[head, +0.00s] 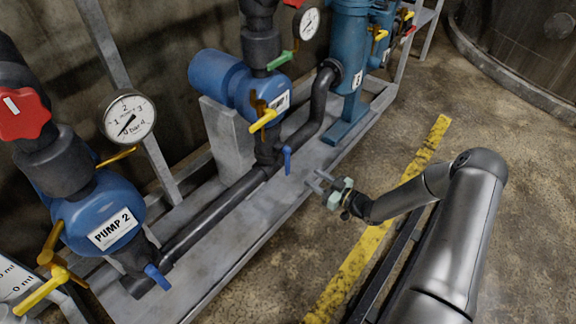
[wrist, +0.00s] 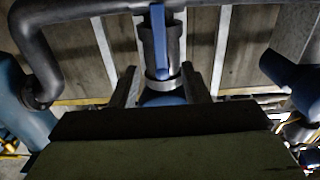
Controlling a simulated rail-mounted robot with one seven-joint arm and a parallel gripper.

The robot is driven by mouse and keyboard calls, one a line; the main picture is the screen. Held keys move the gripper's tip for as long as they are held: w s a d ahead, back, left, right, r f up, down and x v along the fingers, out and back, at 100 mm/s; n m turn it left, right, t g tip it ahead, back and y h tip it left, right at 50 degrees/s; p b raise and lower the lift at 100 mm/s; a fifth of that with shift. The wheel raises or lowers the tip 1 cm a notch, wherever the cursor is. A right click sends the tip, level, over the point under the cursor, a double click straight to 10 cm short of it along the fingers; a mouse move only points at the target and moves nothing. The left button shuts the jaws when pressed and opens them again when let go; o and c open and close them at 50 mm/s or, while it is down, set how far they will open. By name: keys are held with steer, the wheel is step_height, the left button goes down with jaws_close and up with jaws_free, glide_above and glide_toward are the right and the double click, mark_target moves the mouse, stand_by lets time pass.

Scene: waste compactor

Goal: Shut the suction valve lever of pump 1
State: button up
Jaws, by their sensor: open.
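The middle blue pump (head: 232,82), whose label is too small to read, has a dark pipe at its lower end. A small blue lever (head: 287,160) stands upright in the picture on the valve there. In the wrist view a blue lever (wrist: 158,42) lies along a dark pipe fitting, straight ahead between my fingers. My gripper (head: 314,181) is open and empty, just right of and below the lever, with its fingers towards it. A gap shows between them. In the wrist view the two fingers (wrist: 159,72) flank the fitting without visible contact.
PUMP 2 (head: 98,213) stands at the left with its own blue lever (head: 157,277). Yellow levers (head: 264,120) and a green lever (head: 280,60) sit near the middle pump. The grey frame (head: 245,222) runs below the pumps.

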mark_target(289, 164)
steer(key=b+x, duration=0.2)
steer(key=x, duration=1)
steer(key=shift+b, duration=0.3)
jaws_close()
